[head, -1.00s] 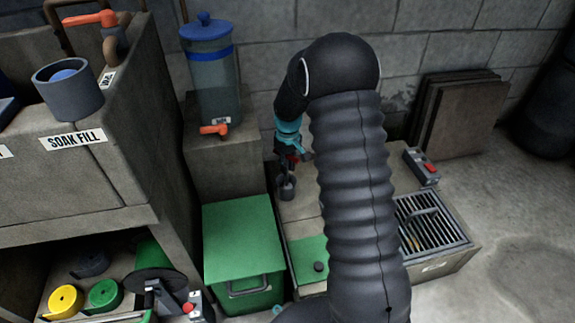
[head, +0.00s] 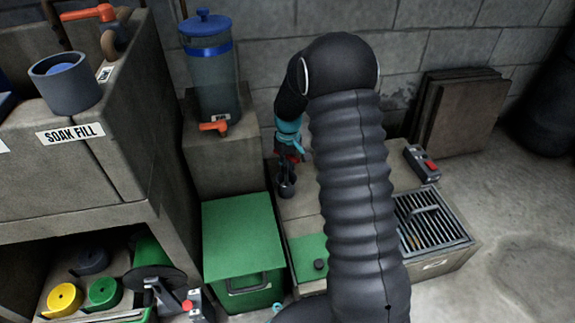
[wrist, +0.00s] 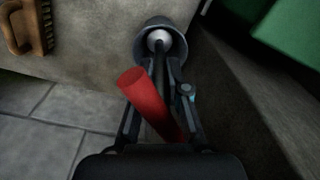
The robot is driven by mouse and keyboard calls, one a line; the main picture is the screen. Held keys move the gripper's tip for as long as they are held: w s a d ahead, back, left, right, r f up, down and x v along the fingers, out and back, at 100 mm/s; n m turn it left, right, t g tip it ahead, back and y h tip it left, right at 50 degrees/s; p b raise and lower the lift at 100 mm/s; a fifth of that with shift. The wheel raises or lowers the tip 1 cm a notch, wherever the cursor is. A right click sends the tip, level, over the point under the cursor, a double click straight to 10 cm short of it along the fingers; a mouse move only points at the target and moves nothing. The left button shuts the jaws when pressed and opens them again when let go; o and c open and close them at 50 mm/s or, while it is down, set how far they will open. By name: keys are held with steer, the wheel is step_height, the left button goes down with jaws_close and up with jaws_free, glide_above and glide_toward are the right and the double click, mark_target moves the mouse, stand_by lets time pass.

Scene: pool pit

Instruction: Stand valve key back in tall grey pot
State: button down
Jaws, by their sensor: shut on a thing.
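The valve key has a thick red handle (wrist: 147,100) and a thin dark shaft. My gripper (wrist: 158,98) is shut on it, with the handle slanting between the fingers in the wrist view. The shaft points at the tall grey pot (wrist: 180,49), and its far part overlaps the round mouth. A pale round shape shows inside the mouth; I cannot tell how deep the shaft's end is. In the head view the pot (head: 286,191) stands below my gripper (head: 290,155), on the concrete ledge. My arm hides part of this area.
A green bin (head: 243,245) stands left of the ledge. A clear dispenser (head: 212,80) with an orange tap is behind it. A metal grate (head: 432,220) and a switch box (head: 422,164) lie to the right. A wooden brush (wrist: 27,25) is beside the pot.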

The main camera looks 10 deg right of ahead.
steer(key=shift+f, duration=0.1)
steer(key=c, duration=1.1)
jaws_free()
steer(key=shift+r+p, duration=2.5)
steer(key=shift+r, duration=1.45)
steer(key=shift+r, duration=0.1)
